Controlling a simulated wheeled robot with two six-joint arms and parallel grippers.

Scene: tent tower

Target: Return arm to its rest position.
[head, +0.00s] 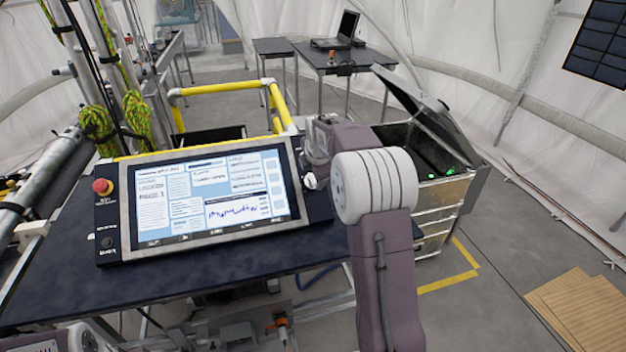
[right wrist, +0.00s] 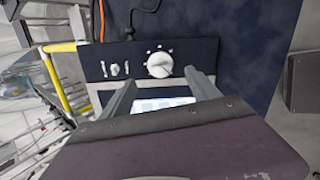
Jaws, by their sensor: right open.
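My right arm (head: 378,240) reaches from the bottom of the head view up to the right end of the control console (head: 122,240). Its gripper is mostly hidden behind the wrist there. In the right wrist view my right gripper (right wrist: 160,78) is open, with its two fingers apart. A white round knob (right wrist: 160,65) on the console panel lies just past the fingertips. I cannot tell whether the fingers touch it. The knob (head: 310,181) also shows in the head view. Part of my left arm shows at the bottom left; its gripper is out of view.
The console's lit screen (head: 210,195) sits on a dark table (head: 50,275), with a red button (head: 102,187) at its left. Yellow rails (head: 215,88) stand behind. An open metal case (head: 455,190) stands to the right. A laptop (head: 340,30) is on a back table.

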